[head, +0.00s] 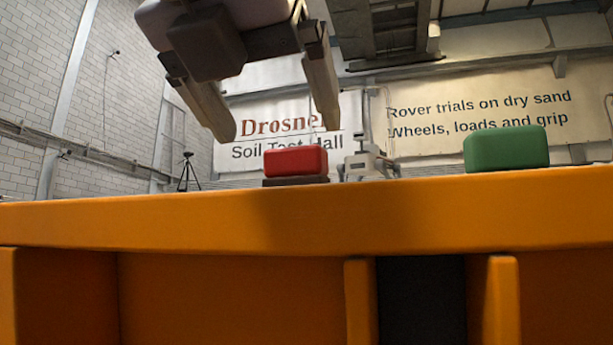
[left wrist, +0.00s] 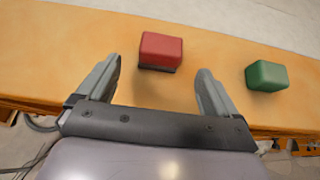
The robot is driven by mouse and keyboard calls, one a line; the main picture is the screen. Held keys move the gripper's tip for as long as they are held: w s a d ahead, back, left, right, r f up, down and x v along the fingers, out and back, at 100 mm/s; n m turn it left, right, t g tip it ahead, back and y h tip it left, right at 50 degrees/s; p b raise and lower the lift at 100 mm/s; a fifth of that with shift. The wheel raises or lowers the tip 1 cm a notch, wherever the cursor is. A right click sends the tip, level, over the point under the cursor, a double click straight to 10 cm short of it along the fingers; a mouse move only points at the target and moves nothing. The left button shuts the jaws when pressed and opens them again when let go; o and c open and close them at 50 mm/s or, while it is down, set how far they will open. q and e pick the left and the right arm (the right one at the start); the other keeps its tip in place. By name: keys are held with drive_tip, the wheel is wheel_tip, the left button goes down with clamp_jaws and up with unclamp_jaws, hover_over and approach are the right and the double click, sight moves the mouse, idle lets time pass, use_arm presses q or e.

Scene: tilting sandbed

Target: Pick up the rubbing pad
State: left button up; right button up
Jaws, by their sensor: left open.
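A red block with a dark layer under it, which looks like the rubbing pad (head: 296,161), rests on the orange surface (head: 180,224) in the head view. It also shows in the left wrist view (left wrist: 161,48), lying just ahead of and between the fingers. My left gripper (head: 279,130) comes down from above with its two fingers spread, one to either side of the pad's line. It is open, empty and apart from the pad; in the left wrist view its fingertips (left wrist: 157,66) are near the pad's near side. My right gripper is not in view.
A green block (head: 506,149) sits to the right of the pad on the same surface and also shows in the left wrist view (left wrist: 267,76). A clear gap lies between the two blocks. The surface left of the pad is bare.

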sight(293, 147)
use_arm(q)
drive_tip(key=shift+w+d+f, duration=0.2)
drive_tip(key=shift+w+f, duration=0.05)
drive_tip(key=shift+w, duration=0.25)
drive_tip(key=shift+w+d+f+p, duration=0.1)
drive_tip(key=shift+w+p, duration=0.2)
drive_tip(key=shift+p, duration=0.05)
drive_tip(key=p+x, duration=0.1)
drive_tip(key=x, duration=0.2)
drive_tip(key=shift+w+d, duration=0.15)
drive_tip(key=shift+w, duration=0.2)
drive_tip(key=shift+w+d+f, duration=0.1)
drive_tip(key=shift+w+f, duration=0.15)
drive_tip(key=shift+w, duration=0.15)
drive_tip(key=c, duration=1.1)
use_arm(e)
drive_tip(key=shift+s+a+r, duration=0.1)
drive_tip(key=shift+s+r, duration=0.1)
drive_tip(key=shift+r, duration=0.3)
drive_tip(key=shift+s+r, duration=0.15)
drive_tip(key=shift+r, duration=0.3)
use_arm(q)
drive_tip(key=shift+r, duration=0.15)
drive_tip(key=shift+c, duration=0.2)
